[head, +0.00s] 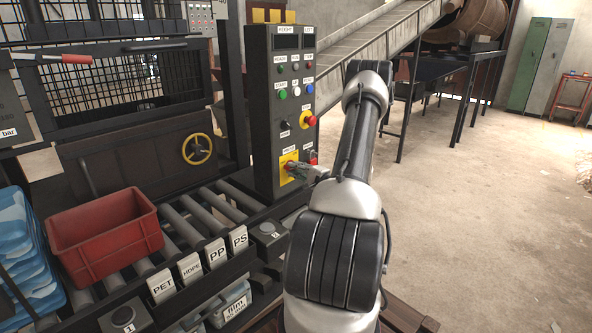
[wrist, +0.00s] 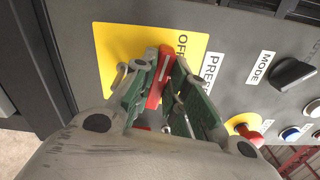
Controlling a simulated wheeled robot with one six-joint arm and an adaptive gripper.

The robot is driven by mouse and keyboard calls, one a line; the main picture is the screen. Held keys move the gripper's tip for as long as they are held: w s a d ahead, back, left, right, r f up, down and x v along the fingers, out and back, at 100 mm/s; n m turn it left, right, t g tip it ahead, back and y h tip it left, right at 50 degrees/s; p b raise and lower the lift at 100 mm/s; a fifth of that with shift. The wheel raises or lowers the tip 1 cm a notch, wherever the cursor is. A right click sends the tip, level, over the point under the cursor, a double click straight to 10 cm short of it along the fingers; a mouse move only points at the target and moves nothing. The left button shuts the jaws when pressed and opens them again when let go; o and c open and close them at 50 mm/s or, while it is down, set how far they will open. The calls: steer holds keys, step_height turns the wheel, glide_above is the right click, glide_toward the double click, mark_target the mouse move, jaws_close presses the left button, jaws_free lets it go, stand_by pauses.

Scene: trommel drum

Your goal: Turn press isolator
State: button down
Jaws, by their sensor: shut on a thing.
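The press isolator is a red handle (wrist: 160,78) on a yellow plate (wrist: 118,52), seen in the wrist view. The plate carries the letters "OF" beside the handle, with the rest of the word hidden. My gripper (wrist: 162,95) is shut on the red handle, with a green-padded finger on each side of it. In the head view, my gripper (head: 297,170) reaches the yellow plate (head: 284,160) low on the dark control panel (head: 262,120). The handle itself is mostly hidden there by my gripper.
A black mode knob (wrist: 292,74) and a red mushroom button (wrist: 243,130) sit near the isolator. A red crate (head: 105,235) stands on the rollers at left.

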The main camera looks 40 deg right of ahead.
steer(key=shift+f+n, duration=0.15)
steer(key=shift+n, duration=0.85)
steer(key=c, duration=1.4)
jaws_free()
steer(key=shift+s, duration=0.1)
steer(key=s, duration=0.8)
steer(key=s+d, duration=0.1)
steer(key=s, duration=0.2)
steer(key=shift+s, duration=0.4)
